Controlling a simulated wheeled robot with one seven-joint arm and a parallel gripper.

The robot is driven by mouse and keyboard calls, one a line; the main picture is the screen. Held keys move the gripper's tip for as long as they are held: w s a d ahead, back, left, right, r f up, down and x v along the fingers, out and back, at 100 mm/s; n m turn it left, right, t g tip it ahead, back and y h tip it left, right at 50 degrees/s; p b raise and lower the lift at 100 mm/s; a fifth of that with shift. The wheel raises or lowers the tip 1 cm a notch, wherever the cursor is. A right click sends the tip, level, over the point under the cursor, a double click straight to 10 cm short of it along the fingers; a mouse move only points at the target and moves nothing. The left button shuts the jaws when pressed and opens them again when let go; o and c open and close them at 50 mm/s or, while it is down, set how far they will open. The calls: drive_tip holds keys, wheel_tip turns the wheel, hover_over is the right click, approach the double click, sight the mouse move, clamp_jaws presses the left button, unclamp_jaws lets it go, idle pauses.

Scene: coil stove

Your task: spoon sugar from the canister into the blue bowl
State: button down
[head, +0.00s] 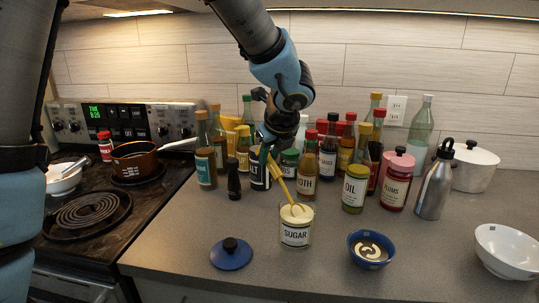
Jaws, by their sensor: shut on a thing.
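My gripper (267,155) is shut on the upper end of a yellow spoon (282,184), which slants down to the right. The spoon's low end is at the mouth of the sugar canister (296,233), a clear jar labelled SUGAR with pale contents near its top. I cannot tell how deep the spoon tip sits or whether it carries sugar. The blue bowl (355,259) stands on the counter to the right of the canister, with dark contents and a pale swirl or patch in it. The canister's blue lid (231,256) lies to the left.
Several bottles and jars, such as the OIL jar (354,190) and PLUMS jar (397,180), crowd behind the canister. A steel bottle (434,185) and white bowl (508,250) stand right. The coil stove (92,213) is left. Counter between canister and blue bowl is clear.

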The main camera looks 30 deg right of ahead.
drive_tip(key=shift+w+f, duration=0.1)
drive_tip(key=shift+f, duration=0.4)
drive_tip(key=shift+w+a+r, duration=0.1)
drive_tip(key=shift+w, duration=0.4)
drive_tip(key=shift+s, duration=0.45)
drive_tip(key=shift+s+r, duration=0.1)
drive_tip(key=shift+s, duration=0.05)
drive_tip(key=shift+r+p, duration=1.95)
drive_tip(key=shift+r, duration=0.3)
drive_tip(key=shift+w+f+p, duration=0.15)
drive_tip(key=shift+w+p, duration=0.05)
drive_tip(key=shift+p, duration=0.3)
drive_tip(key=g+p, duration=0.1)
drive_tip(key=p, duration=0.2)
drive_tip(key=shift+w+f, duration=0.1)
drive_tip(key=shift+w, duration=0.25)
